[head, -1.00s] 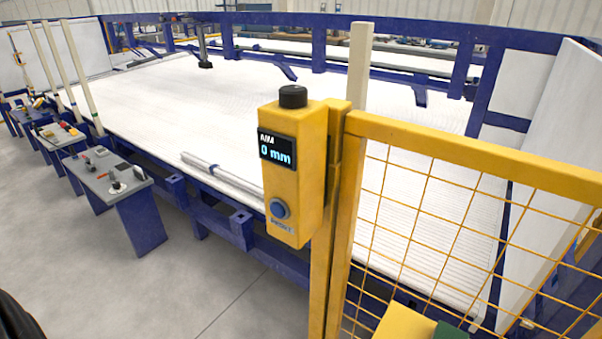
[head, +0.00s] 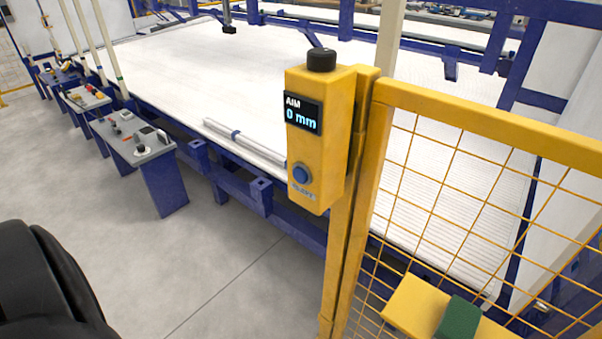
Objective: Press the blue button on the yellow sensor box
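The yellow sensor box (head: 312,140) is mounted upright on a yellow post, a little right of the middle of the head view. It has a black knob (head: 321,60) on top and a small screen (head: 303,114) that reads "AIM 0 mm". The round blue button (head: 301,174) is low on its front face, above a small blue label. Nothing touches the button. Neither gripper is in view. A black rounded part at the lower left seems to be mine.
A yellow mesh fence (head: 440,180) runs right from the post. A yellow block with a green top (head: 458,319) is at its foot. Behind the box is a large white table (head: 190,75) with pipes (head: 245,141). Grey control desks (head: 130,135) stand left; the floor (head: 200,260) is clear.

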